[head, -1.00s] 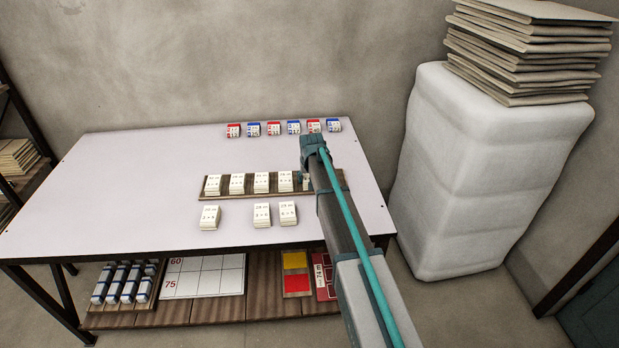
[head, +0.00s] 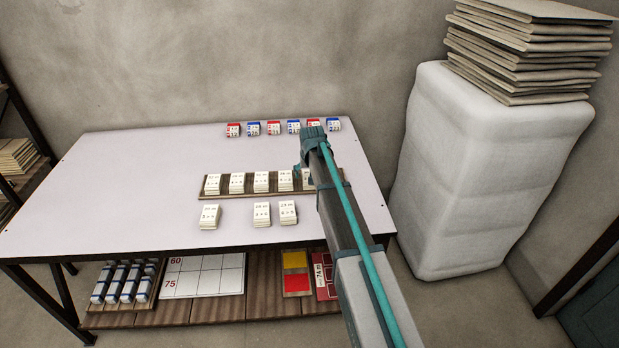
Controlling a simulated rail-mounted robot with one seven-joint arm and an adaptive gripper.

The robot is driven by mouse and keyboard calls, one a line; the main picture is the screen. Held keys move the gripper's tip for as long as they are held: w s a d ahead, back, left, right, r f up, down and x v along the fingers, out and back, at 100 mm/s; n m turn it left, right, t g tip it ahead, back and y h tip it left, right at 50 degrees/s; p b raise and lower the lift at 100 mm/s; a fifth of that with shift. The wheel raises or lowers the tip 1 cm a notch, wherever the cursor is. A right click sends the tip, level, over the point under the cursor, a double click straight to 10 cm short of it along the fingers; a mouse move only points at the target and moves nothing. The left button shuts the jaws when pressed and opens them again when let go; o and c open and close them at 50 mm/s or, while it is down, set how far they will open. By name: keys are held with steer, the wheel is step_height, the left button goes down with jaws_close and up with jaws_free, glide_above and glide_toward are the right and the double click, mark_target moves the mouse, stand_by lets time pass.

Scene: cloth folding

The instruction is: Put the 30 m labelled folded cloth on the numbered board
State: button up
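Small cream folded cloths with printed labels stand in two rows on the table. Several are in a line on a long brown board (head: 204,196), and more lie in front of it, at left (head: 209,217) and at middle (head: 262,214) and (head: 288,213). The labels are too small to read surely, so I cannot tell which is the 30 m cloth. A white gridded board (head: 203,277) marked 60 and 75 lies on the lower shelf. My gripper (head: 301,174) is at the right part of the brown board, mostly hidden by my arm; its fingers and any held cloth are unclear.
Red and blue labelled packs (head: 273,129) line the back of the table (head: 110,185). Blue-white rolls (head: 125,281) and a red-yellow board (head: 296,272) lie on the lower shelf. A tall white bale (head: 485,175) stands at right. The table's left half is clear.

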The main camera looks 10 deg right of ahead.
steer(key=v, duration=0.9)
steer(key=shift+b, duration=0.35)
